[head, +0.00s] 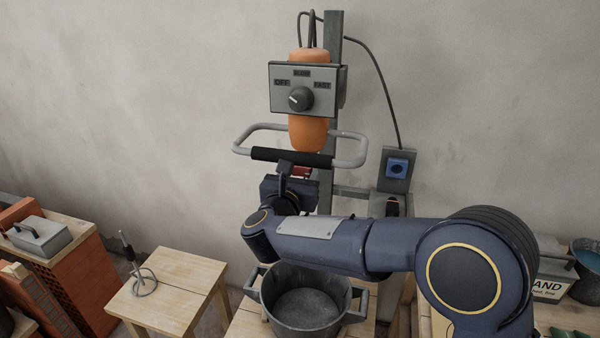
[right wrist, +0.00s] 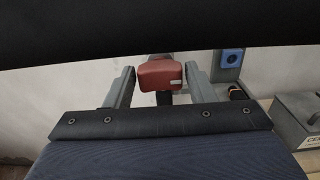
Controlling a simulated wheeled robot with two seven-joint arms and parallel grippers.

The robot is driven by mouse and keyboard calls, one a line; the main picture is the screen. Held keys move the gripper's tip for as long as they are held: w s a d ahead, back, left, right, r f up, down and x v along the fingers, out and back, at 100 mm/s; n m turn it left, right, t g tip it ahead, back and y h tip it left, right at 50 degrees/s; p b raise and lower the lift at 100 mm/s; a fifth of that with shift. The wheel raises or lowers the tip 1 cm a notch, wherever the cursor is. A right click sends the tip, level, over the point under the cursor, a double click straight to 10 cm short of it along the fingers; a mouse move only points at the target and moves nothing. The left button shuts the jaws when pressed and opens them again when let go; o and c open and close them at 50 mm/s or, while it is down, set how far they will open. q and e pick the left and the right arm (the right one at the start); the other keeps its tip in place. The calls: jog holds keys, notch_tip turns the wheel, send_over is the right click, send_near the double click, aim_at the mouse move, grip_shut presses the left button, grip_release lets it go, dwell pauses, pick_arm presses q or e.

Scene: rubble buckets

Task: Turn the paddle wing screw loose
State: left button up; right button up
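The orange mixer (head: 308,132) hangs on a grey post, with a grey control box (head: 302,90) marked OFF, SLOW and FAST on its front. A small red block-like piece (head: 302,172) shows below the black handle grip; it may be the paddle wing screw, but I cannot tell for sure. My right gripper (head: 296,172) is just under the handle, partly hidden by its own wrist. In the right wrist view the red piece (right wrist: 160,74) lies between the two fingers, with a narrow gap on each side. My left gripper is not in view.
A grey two-handled bucket (head: 305,300) stands below my right forearm. A blue socket (head: 397,167) is on the board to the right. A wooden stool (head: 172,290) with a whisk-like tool, and bricks with a grey case (head: 38,236), stand at left.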

jog(key=c, duration=0.6)
jog(key=shift+f+n+b, duration=0.15)
jog(key=shift+n+b, duration=0.55)
jog(key=shift+b, duration=0.15)
jog(key=shift+n+b, duration=0.6)
jog(key=shift+n, duration=0.1)
jog(key=shift+n+b, duration=0.45)
jog(key=shift+n, duration=1.45)
jog(key=shift+a+n, duration=0.1)
jog(key=shift+n, duration=0.2)
jog(key=o, duration=1)
jog(key=shift+c, duration=0.2)
